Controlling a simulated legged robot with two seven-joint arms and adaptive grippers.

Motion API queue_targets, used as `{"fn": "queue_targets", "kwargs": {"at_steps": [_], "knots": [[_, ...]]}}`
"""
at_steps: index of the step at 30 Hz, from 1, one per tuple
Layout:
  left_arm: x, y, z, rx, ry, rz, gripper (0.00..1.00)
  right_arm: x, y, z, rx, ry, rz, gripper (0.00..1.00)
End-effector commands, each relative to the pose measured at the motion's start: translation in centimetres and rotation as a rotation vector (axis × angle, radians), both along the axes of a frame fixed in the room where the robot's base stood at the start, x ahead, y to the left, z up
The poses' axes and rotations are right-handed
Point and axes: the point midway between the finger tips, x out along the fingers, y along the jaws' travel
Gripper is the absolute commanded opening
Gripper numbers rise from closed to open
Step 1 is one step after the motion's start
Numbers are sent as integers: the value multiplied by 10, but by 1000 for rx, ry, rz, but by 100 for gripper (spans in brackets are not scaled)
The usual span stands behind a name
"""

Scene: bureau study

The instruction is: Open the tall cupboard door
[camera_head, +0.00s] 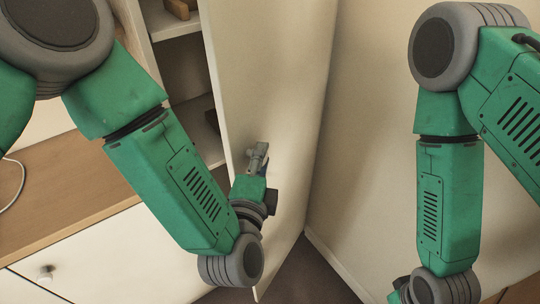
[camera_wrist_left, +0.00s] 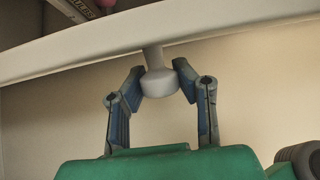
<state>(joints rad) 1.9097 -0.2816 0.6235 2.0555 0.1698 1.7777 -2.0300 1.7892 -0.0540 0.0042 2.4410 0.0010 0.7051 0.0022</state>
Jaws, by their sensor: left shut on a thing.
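The tall cupboard door (camera_head: 270,75) is a pale cream panel. It stands open, swung out to the right, with shelves showing to its left. My left gripper (camera_head: 258,156) is at the door's lower part. In the left wrist view the gripper (camera_wrist_left: 158,75) is shut on a pale round knob (camera_wrist_left: 159,85), one finger on each side. The knob's stem meets the door (camera_wrist_left: 220,28), which crosses the top of that view. In the head view the knob is hidden by the gripper. My right arm hangs at the right, and its gripper is out of view.
Cupboard shelves (camera_head: 174,25) hold a small wooden item (camera_head: 180,8). A wooden counter (camera_head: 75,190) with a white drawer front (camera_head: 100,255) below is at the left. A bare wall (camera_head: 375,120) with a skirting board (camera_head: 333,266) stands close right of the door.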

Motion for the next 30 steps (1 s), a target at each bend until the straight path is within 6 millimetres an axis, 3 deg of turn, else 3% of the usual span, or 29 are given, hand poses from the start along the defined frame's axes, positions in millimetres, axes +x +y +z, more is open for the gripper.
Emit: {"fn": "queue_targets", "kwargs": {"at_steps": [4,5,6,17,30], "knots": [[-1,2,-4,7,9,6,0,0,1,-1,1,-1,1,40],[-1,1,-4,8,9,7,35,0,1,-1,1,-1,1,40],[-2,0,-4,9,9,6,49,1,1,-1,1,-1,1,40],[-5,-9,-1,14,2,2,49,-2,-1,0,1,-2,1,40],[-65,20,-2,6,3,2,49,-2,3,2,-4,-3,1,40]]}}
